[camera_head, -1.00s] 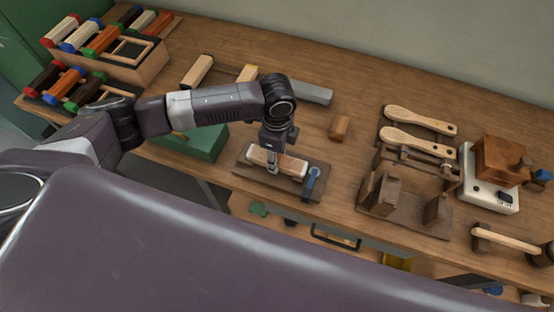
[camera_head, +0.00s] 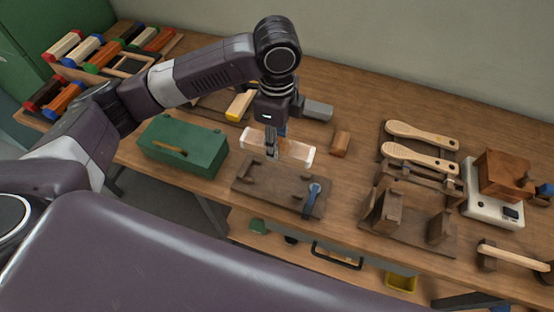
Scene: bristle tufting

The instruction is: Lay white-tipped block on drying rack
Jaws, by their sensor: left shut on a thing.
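My left gripper (camera_head: 271,150) points down and is shut on the middle of the white-tipped block (camera_head: 296,151), a pale wooden bar with whitish ends. It holds the block above the dark wooden clamp fixture (camera_head: 268,190), apart from it. The fixture has a blue-handled lever (camera_head: 314,188) at its right and is empty. Behind my left arm, a pale bar with a yellow end (camera_head: 241,104) shows, partly hidden; I cannot tell for sure whether it belongs to the drying rack. My right gripper is not in view.
A green box (camera_head: 205,160) stands left of the fixture. Stepped holders with colour-tipped blocks (camera_head: 62,46) are at the far left. A small wooden block (camera_head: 340,144) lies right of the held block. Paddle brushes (camera_head: 420,157) on a wooden stand and a white device (camera_head: 492,205) are at the right.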

